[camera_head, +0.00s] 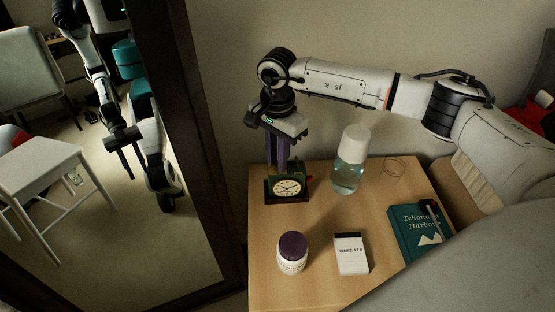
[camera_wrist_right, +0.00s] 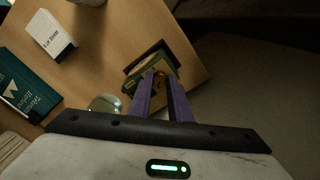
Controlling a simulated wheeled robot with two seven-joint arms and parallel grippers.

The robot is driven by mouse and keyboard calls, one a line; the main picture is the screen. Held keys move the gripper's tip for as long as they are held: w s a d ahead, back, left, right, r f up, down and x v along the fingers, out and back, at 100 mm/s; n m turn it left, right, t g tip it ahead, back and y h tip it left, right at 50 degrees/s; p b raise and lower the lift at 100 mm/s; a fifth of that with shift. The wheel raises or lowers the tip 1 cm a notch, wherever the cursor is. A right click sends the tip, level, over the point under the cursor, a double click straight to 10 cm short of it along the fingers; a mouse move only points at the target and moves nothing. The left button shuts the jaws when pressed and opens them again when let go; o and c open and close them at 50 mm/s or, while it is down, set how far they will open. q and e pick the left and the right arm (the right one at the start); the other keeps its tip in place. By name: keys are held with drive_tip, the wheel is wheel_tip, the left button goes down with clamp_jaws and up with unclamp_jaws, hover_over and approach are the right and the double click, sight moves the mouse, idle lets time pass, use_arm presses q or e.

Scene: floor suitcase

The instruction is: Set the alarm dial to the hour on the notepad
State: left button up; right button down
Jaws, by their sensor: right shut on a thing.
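The alarm clock (camera_head: 289,188) is small and dark with a cream face, and stands upright near the table's back left corner. Its hands are too small to read surely. My right gripper (camera_head: 282,165) points down behind the clock, its purple fingers shut on the dial. In the right wrist view the fingers (camera_wrist_right: 163,82) meet at a brassy dial (camera_wrist_right: 159,72) on the clock's back, mostly hidden between them. The notepad (camera_head: 351,255) lies at the front of the table and reads "WAKE AT" and a digit that looks like 8. My left gripper is not directly in view.
On the wooden table (camera_head: 325,222) stand a clear bottle with a white cap (camera_head: 349,165) and a white jar with a purple lid (camera_head: 292,254). A teal book (camera_head: 411,235) with a pen lies at the right. A dark-framed mirror (camera_head: 190,130) stands left, reflecting the room.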

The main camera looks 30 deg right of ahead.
drive_tip(key=shift+n, duration=0.9)
drive_tip(key=c, duration=1.6)
unclamp_jaws()
drive_tip(key=shift+c, duration=0.2)
wheel_tip(320, 180, up, 10)
drive_tip(key=shift+r, duration=0.25)
